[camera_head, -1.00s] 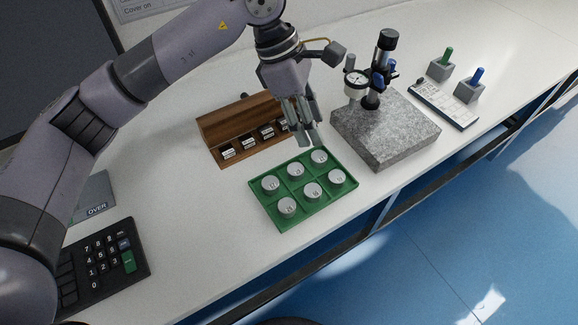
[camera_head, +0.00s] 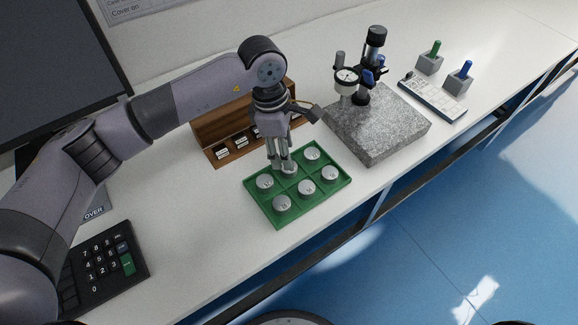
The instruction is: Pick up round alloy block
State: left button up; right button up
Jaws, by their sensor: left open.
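Several round silver alloy blocks sit in the compartments of a green tray (camera_head: 334,186) on the white bench. One block (camera_head: 264,182) is at the back left, one (camera_head: 312,154) at the back right. Others stand along the front row: left (camera_head: 281,204), middle (camera_head: 306,188) and right (camera_head: 329,173). My left gripper (camera_head: 281,168) points down over the back-middle compartment with its fingers apart. A pale round shape shows at its fingertips; the fingers partly hide it, and I cannot tell if they touch it. My right gripper is out of view.
A wooden rack (camera_head: 210,129) with small labelled blocks stands behind the tray. A grey granite slab (camera_head: 385,138) carrying a dial gauge (camera_head: 346,78) is to the right. A black keypad (camera_head: 104,262) lies front left. The bench front edge runs close to the tray.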

pick_arm(q)
jog(key=f, duration=0.3)
jog(key=d+f+p, duration=0.1)
jog(key=f, duration=0.1)
jog(key=shift+s, duration=0.15)
jog(key=shift+a, duration=0.1)
jog(key=shift+c, duration=0.4)
jog(key=shift+r, duration=0.1)
jog(key=c, duration=0.9)
jog(key=shift+r, duration=0.1)
